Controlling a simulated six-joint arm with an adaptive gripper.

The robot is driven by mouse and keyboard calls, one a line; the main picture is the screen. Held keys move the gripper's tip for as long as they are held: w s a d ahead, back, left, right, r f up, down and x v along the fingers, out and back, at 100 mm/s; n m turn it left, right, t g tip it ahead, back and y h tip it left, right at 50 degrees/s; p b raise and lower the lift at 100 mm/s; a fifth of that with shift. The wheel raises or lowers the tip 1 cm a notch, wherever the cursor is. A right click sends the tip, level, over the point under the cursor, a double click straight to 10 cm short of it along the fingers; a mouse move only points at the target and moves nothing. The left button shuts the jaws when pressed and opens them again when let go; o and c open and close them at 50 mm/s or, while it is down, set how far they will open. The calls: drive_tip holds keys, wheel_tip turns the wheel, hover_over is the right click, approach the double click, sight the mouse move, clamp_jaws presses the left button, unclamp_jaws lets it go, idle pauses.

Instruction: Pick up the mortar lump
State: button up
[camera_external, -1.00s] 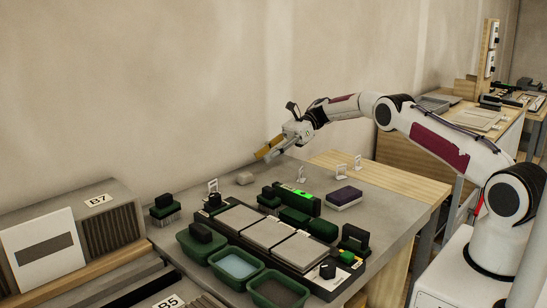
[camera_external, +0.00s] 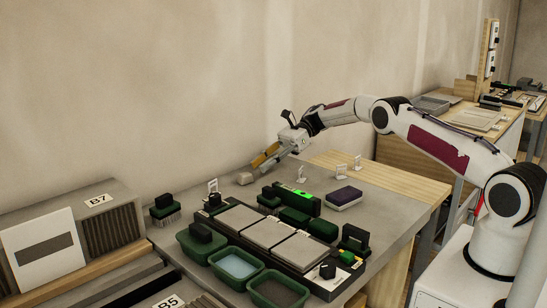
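The mortar lump (camera_external: 244,178) is a small pale grey-beige block lying on the grey worktop near its back edge. My gripper (camera_external: 259,165) is just above and to the right of it, pointing down and to the left. One finger looks yellow and the other grey, and a gap shows between them, so it looks open and empty. The fingertips appear apart from the lump, though the exact distance is hard to tell from this angle.
A dark tray with grey tiles (camera_external: 267,232) fills the middle of the worktop. Green tubs (camera_external: 236,268) stand in front. A brush (camera_external: 165,210), a label stand (camera_external: 213,186) and a purple-topped sponge (camera_external: 344,197) stand around it. The wall rises close behind the lump.

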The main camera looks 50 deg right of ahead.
sight(250, 173)
drive_tip(key=shift+x, duration=2.65)
drive_tip(key=shift+d+f, duration=0.1)
drive_tip(key=shift+f, duration=0.05)
drive_tip(key=shift+c, duration=0.4)
drive_tip(key=c, duration=0.7)
